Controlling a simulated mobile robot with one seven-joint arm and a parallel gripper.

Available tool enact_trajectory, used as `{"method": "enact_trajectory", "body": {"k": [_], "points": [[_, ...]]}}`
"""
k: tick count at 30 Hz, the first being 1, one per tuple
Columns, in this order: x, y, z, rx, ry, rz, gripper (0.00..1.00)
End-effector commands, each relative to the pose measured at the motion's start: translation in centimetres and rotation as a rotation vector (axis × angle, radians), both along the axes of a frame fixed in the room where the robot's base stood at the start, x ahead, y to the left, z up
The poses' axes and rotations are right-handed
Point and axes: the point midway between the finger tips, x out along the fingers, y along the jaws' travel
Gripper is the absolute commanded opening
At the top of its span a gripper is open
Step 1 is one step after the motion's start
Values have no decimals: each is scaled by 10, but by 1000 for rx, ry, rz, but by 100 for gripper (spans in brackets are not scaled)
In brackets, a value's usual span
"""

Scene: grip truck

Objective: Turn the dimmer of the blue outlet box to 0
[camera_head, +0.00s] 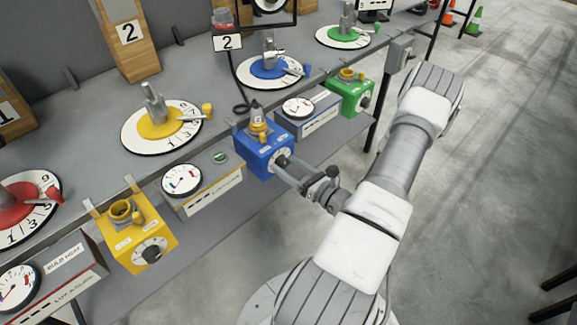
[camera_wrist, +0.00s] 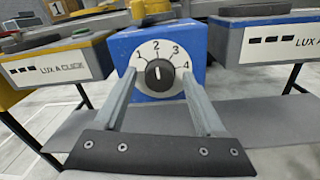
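The blue outlet box (camera_head: 263,152) hangs at the shelf's front edge, with a yellow socket on top. In the wrist view its front (camera_wrist: 197,50) carries a white round dial (camera_wrist: 172,50) marked 1, 2, 3 and 4. The 0 is not visible. The black dimmer knob (camera_wrist: 159,74) is at the dial's middle, its pale mark pointing up, between 2 and 3. My gripper (camera_wrist: 158,82) is open in front of the dial, one finger on each side of the knob, with gaps to it. In the head view my gripper (camera_head: 287,168) reaches the box from the right.
A yellow outlet box (camera_head: 138,238) hangs to the left and a green one (camera_head: 350,96) to the right. Meter boxes (camera_head: 210,190) and (camera_head: 312,112), also seen in the wrist view (camera_wrist: 262,40), flank the blue box closely. Open floor (camera_head: 480,180) lies to the right.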

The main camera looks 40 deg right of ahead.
Motion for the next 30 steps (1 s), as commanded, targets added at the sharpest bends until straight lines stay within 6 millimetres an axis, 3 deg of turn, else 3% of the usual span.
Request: {"method": "enact_trajectory", "body": {"k": [2,11,22,30], "points": [[0,0,0,0,0,0,56],[0,0,0,0,0,0,2],[-1,0,-1,-39,-2,1,0],[-1,0,-1,-201,-14,0,0]]}}
